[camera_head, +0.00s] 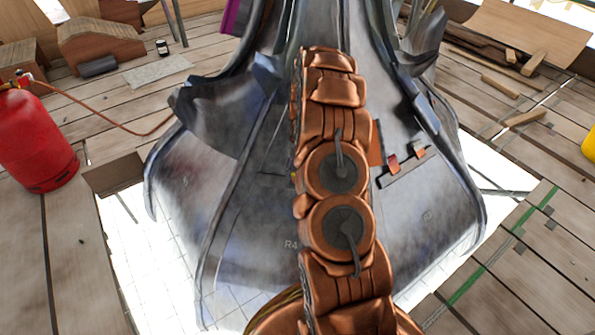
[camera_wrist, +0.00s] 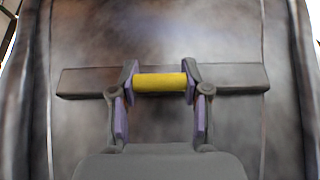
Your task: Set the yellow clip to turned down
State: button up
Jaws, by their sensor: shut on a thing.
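The yellow clip (camera_wrist: 160,83) shows in the wrist view as a short yellow piece lying level across the middle of a dark bar (camera_wrist: 235,78) on the grey metal face. My gripper (camera_wrist: 161,85) has one finger with a purple pad at each end of the clip and is shut on it. I cannot tell from this view whether the clip is turned up or down. In the head view my copper arm covers the gripper and the clip. The large grey metal spire piece (camera_head: 235,215) fills the middle there.
A bar (camera_head: 400,172) right of my arm carries a red tab (camera_head: 393,164) and an orange tab (camera_head: 419,152). A red gas cylinder (camera_head: 38,140) with a hose stands at left on the plank deck. A bright gap surrounds the spire's lower edge. Loose wood lies at upper right.

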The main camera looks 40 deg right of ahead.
jog(key=shift+w+d+g+y+p, duration=0.25)
jog(key=shift+g+y+p, duration=0.25)
jog(key=shift+p, duration=0.4)
jog(key=shift+w+d+g+y+p, duration=0.2)
jog(key=shift+g+y+p, duration=0.3)
jog(key=shift+p, duration=0.4)
jog(key=shift+d, duration=0.1)
jog(key=o, duration=1.1)
jog(key=shift+o, duration=0.2)
jog(key=shift+r, duration=0.15)
notch_tip(320, 180, up, 10)
